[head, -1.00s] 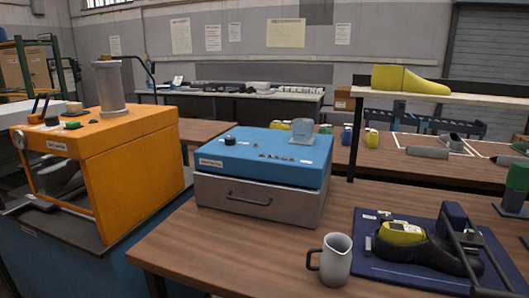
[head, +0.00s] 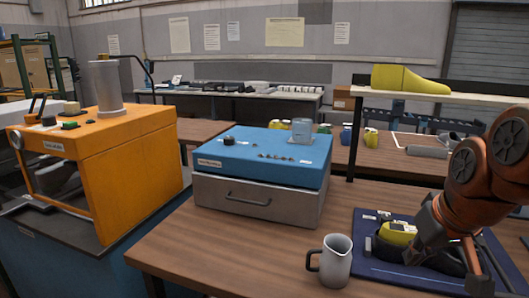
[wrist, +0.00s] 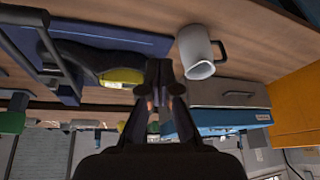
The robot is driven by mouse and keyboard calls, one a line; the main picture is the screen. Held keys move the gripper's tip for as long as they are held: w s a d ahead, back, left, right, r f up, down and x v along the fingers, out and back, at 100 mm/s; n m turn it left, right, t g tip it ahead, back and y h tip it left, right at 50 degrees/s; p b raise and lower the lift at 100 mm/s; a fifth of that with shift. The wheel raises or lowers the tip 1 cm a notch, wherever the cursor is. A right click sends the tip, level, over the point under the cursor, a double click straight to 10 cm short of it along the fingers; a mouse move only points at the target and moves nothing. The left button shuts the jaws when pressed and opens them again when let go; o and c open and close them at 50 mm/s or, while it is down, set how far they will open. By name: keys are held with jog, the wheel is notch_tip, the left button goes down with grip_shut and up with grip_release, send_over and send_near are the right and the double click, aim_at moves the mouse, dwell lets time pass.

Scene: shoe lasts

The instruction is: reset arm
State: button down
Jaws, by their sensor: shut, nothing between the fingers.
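My gripper (wrist: 158,90) shows in the wrist view with its dark fingers together and nothing between them. That view is upside down. In the head view my orange arm reaches in from the right, over the blue mat (head: 362,266). On the mat is a black shoe (wrist: 85,60) with a yellow last (head: 398,234) in it. My arm hides part of the shoe and the metal frame in the head view. I cannot tell whether my gripper touches the shoe.
A grey mug (head: 336,262) stands left of the mat. Behind it is a blue-topped box (head: 262,157) with a drawer. An orange machine (head: 135,175) stands at the left. A shelf (head: 450,97) holds a yellow last. Bare tabletop (head: 230,250) lies left of the mug.

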jog(key=s+a+f+g, duration=0.4)
jog(key=s+f, duration=0.6)
jog(key=s+a+f+g, duration=0.3)
jog(key=s+a+f, duration=0.1)
jog(key=s+f, duration=0.55)
notch_tip(320, 180, up, 14)
jog(key=w+p, duration=0.1)
jog(key=p, duration=1.2)
jog(key=shift+d+f+h, duration=0.2)
jog(key=shift+h, duration=0.1)
jog(key=shift+w+d, duration=0.1)
dwell(0.7)
